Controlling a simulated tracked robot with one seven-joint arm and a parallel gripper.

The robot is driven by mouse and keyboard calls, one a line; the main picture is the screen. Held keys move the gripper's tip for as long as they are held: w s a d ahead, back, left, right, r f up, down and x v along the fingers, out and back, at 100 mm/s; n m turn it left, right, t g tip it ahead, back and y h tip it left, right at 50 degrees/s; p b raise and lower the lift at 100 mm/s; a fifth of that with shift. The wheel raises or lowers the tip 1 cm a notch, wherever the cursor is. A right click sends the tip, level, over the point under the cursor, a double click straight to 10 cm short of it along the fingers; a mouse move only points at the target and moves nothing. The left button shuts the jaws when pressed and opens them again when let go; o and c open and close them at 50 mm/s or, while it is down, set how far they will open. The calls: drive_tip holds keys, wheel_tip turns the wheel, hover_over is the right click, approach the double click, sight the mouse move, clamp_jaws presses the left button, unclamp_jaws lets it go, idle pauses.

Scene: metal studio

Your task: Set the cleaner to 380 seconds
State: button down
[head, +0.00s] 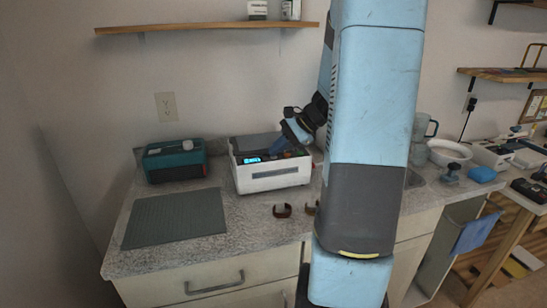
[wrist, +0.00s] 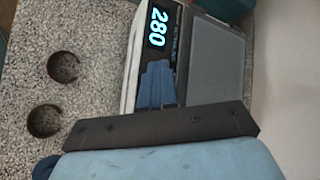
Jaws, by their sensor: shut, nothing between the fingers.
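The cleaner (head: 272,179) is a white box with a dark top panel and a grey lid, on the counter. Its lit blue display (head: 251,159) is at the left of the panel. In the wrist view the display (wrist: 157,28) reads 280, turned on its side. My gripper (head: 277,149) is shut and empty, its blue fingers pointing down at the panel just right of the display. In the wrist view the gripper (wrist: 156,66) covers part of the panel beside the display. Any buttons under it are hidden, and I cannot tell whether the fingertips touch.
Two small brown rings (wrist: 62,67) lie on the counter in front of the cleaner. A grey-green mat (head: 175,218) lies at front left, with a teal box (head: 174,165) behind it. My arm hides the counter to the right of the cleaner. A shelf (head: 208,27) hangs above.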

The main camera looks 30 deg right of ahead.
sight(277, 157)
drive_tip(key=shift+r, duration=0.75)
drive_tip(key=shift+r, duration=0.1)
drive_tip(key=shift+r, duration=2.45)
